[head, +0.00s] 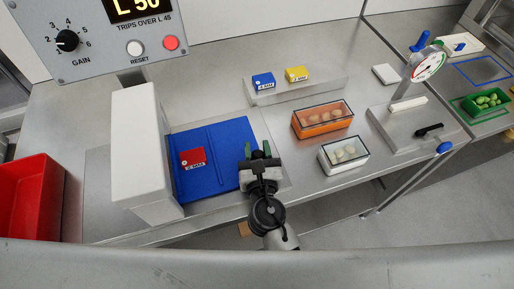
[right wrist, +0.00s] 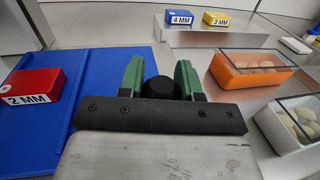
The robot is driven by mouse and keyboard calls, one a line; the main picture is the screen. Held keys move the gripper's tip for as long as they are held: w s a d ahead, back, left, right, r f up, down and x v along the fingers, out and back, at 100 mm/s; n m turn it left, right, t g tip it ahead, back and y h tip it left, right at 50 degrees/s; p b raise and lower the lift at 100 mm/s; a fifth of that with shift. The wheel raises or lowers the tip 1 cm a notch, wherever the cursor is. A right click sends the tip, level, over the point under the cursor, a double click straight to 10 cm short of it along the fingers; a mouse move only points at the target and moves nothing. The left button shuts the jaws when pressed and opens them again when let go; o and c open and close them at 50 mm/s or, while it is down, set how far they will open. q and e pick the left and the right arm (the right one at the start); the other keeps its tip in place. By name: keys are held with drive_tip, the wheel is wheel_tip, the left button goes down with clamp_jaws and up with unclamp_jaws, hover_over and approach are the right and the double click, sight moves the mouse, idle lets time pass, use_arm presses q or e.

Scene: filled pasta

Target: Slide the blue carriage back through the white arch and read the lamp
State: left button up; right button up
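The blue carriage (head: 222,136) is a flat plate lying just right of the white arch (head: 140,150), its left edge close to the arch. A red block marked 2 MM (head: 194,158) lies on it; both also show in the right wrist view, the carriage (right wrist: 95,70) and the block (right wrist: 33,88). My right gripper (head: 260,153) is at the carriage's right edge. Its green fingers close on both sides of a black knob (right wrist: 160,88). The round lamp (head: 171,43) on the grey panel looks red. The display above reads L 50, partly cropped. My left gripper is out of view.
The panel has a white reset button (head: 134,48) and a gain knob (head: 67,40). A red bin (head: 28,200) stands left. Blue (head: 263,82) and yellow (head: 297,74) blocks sit on a ledge behind. Orange (head: 322,122) and white (head: 343,155) lidded boxes stand right.

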clamp_jaws()
drive_tip(key=d, duration=0.2)
drive_tip(key=w+d+p, duration=0.1)
drive_tip(key=d, duration=0.1)
drive_tip(key=shift+w+d+r+p, duration=0.1)
drive_tip(key=shift+w+p, duration=0.05)
drive_tip(key=shift+p, duration=0.15)
drive_tip(key=shift+w+d, duration=0.1)
drive_tip(key=shift+d, duration=0.1)
drive_tip(key=shift+a, duration=0.15)
drive_tip(key=shift+o, duration=1.4)
unclamp_jaws()
drive_tip(key=o, duration=0.4)
drive_tip(key=shift+d, duration=0.25)
drive_tip(key=shift+a, duration=0.1)
